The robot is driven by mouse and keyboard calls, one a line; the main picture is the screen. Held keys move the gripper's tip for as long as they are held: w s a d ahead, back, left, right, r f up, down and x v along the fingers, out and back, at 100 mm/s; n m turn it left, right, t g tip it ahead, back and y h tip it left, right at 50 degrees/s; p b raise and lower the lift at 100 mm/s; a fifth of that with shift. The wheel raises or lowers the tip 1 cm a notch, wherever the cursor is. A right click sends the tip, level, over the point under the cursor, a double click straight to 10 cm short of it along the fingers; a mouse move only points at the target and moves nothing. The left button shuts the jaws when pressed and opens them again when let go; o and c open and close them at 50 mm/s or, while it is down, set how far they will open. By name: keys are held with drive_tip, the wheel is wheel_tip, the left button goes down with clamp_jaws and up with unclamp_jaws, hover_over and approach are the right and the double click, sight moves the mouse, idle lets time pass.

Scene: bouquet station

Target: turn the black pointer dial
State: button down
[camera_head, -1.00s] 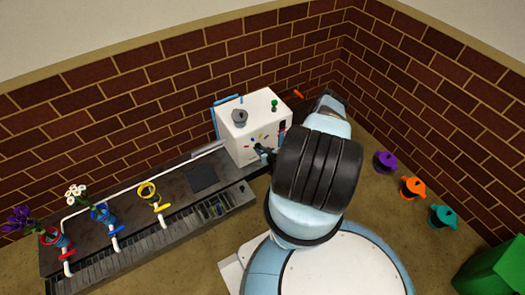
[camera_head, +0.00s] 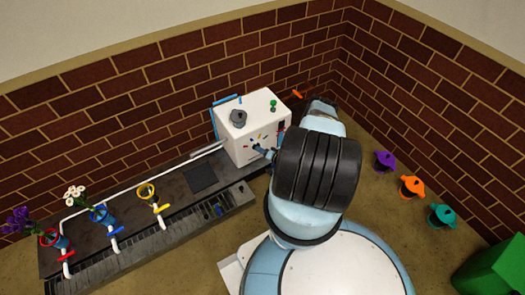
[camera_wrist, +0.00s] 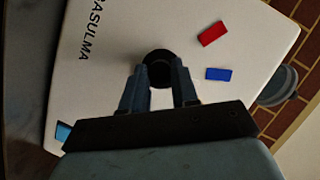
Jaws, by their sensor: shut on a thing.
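The black dial (camera_wrist: 158,66) is on the front face of a white box (camera_head: 240,152). In the wrist view it is a dark round knob between the fingers of my gripper (camera_wrist: 159,76). My gripper is shut on the dial, one finger on each side. The fingers cover part of it, so I cannot tell where its pointer stands. A red mark (camera_wrist: 214,33) and a blue mark (camera_wrist: 218,74) are on the face near the dial. In the head view my gripper (camera_head: 265,153) is at the box front and hides the dial.
Purple (camera_head: 384,161), orange (camera_head: 411,187) and teal (camera_head: 441,216) pots stand at the right. Brick walls are behind.

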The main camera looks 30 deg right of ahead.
drive_tip(key=shift+d+m, duration=0.3)
drive_tip(key=shift+m, duration=0.2)
drive_tip(key=shift+f, duration=0.1)
drive_tip(key=c, duration=0.9)
unclamp_jaws()
drive_tip(key=shift+a, duration=0.15)
drive_tip(key=shift+o, duration=0.2)
drive_tip(key=shift+s, duration=0.1)
drive_tip(key=v, duration=1.3)
drive_tip(key=shift+s+d+f, duration=0.25)
drive_tip(key=shift+s+f, duration=0.05)
drive_tip(key=shift+f, duration=0.05)
